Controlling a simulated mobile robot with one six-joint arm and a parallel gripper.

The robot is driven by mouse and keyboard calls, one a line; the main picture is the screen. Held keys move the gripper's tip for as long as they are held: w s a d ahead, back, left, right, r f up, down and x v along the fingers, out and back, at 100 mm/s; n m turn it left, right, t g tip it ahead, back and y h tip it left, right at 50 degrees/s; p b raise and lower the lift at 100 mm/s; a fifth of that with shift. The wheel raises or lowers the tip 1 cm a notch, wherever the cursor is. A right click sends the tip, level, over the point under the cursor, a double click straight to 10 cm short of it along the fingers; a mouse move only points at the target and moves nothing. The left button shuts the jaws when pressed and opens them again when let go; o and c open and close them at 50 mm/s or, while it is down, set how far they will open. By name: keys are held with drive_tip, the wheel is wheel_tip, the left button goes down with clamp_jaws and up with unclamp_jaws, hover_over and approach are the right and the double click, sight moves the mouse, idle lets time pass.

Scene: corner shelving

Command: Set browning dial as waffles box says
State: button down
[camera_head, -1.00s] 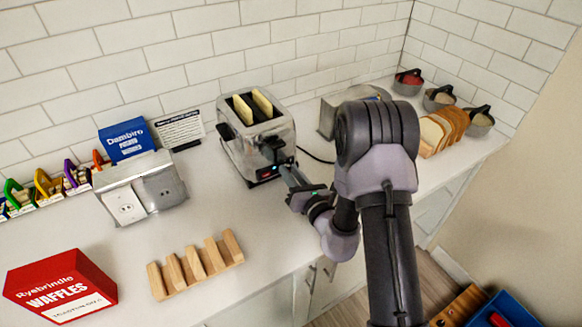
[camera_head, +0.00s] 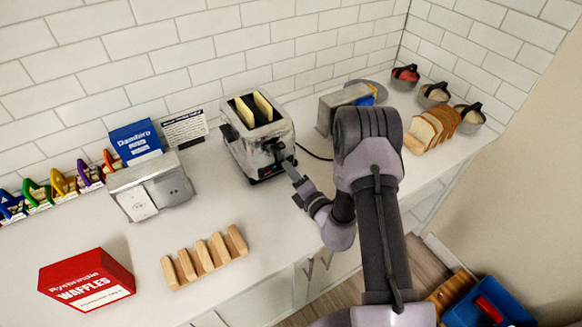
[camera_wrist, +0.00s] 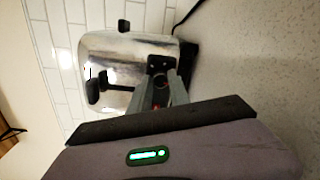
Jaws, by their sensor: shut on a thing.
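The chrome toaster (camera_head: 256,140) stands on the counter with two pale slices in its slots. In the wrist view its shiny body (camera_wrist: 120,68) appears sideways, with a black lever (camera_wrist: 93,92) on its front. My gripper (camera_head: 288,163) is at the toaster's front, and its fingers (camera_wrist: 165,85) are shut on the dark browning dial, which they mostly cover. A small red glow shows between the fingers. The dial's marks cannot be read. The red Rysbindle WAFFLES box (camera_head: 88,277) lies at the front left; its small lower print is too blurred to read.
A wooden rack (camera_head: 205,258) and a grey double-panel unit (camera_head: 150,187) stand left of the toaster. A blue box (camera_head: 135,140) and a printed card (camera_head: 185,128) are behind. A dark cord runs behind my arm.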

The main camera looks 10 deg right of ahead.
drive_tip(key=shift+r+m+p, duration=0.1)
drive_tip(key=shift+m+p, duration=0.2)
drive_tip(key=shift+m, duration=0.3)
drive_tip(key=c, duration=1.2)
unclamp_jaws()
drive_tip(key=v, duration=1.7)
drive_tip(key=shift+s+d+p, duration=0.15)
drive_tip(key=shift+p, duration=0.15)
